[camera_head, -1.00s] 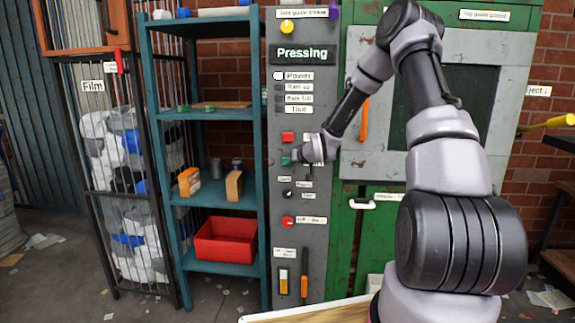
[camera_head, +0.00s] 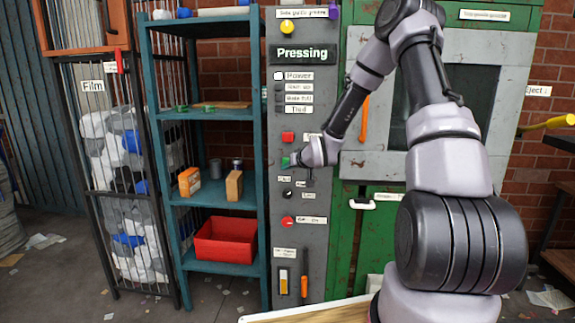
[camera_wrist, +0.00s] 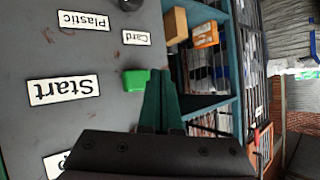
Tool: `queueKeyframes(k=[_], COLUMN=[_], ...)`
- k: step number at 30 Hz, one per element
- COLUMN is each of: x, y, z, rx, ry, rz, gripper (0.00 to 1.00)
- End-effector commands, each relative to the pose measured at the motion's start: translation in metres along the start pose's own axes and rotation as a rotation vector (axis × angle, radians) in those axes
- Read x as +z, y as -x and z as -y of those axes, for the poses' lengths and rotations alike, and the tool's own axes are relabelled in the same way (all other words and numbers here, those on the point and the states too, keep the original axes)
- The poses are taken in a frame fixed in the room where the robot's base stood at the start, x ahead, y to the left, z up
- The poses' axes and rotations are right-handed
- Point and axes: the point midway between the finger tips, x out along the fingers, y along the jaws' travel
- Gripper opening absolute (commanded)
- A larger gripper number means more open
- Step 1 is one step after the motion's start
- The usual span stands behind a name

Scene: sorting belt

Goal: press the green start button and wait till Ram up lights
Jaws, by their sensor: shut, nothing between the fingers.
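The green start button (camera_head: 286,161) sits on the grey control column. In the wrist view the green button (camera_wrist: 135,80) is beside the tips of my gripper (camera_wrist: 158,76), with the Start label to its left. My gripper (camera_head: 293,160) is shut and empty, right at the button in the head view; I cannot tell whether it touches. The display (camera_head: 303,54) reads Pressing. The Power lamp (camera_head: 279,76) is lit white. The Ram up lamp (camera_head: 279,87) below it is dark, as are the lamps under that.
A red button (camera_head: 287,137) is just above the green one, and a black knob (camera_head: 287,194) and another red button (camera_head: 288,222) are below. A teal shelf (camera_head: 212,116) stands close on the left, the green press (camera_head: 380,255) on the right.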

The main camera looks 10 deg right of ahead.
Motion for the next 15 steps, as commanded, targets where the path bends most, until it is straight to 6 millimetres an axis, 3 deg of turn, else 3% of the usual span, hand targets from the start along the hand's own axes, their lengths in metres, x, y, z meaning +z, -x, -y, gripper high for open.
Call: queueKeyframes(k=[6, 15], x=[0.010, 0.012], y=[0.014, 0.017], z=[0.011, 0.013], rx=[-0.001, 0.000], ry=[0.001, 0.001], rz=[0.001, 0.000], gripper=[0.00, 0.00])
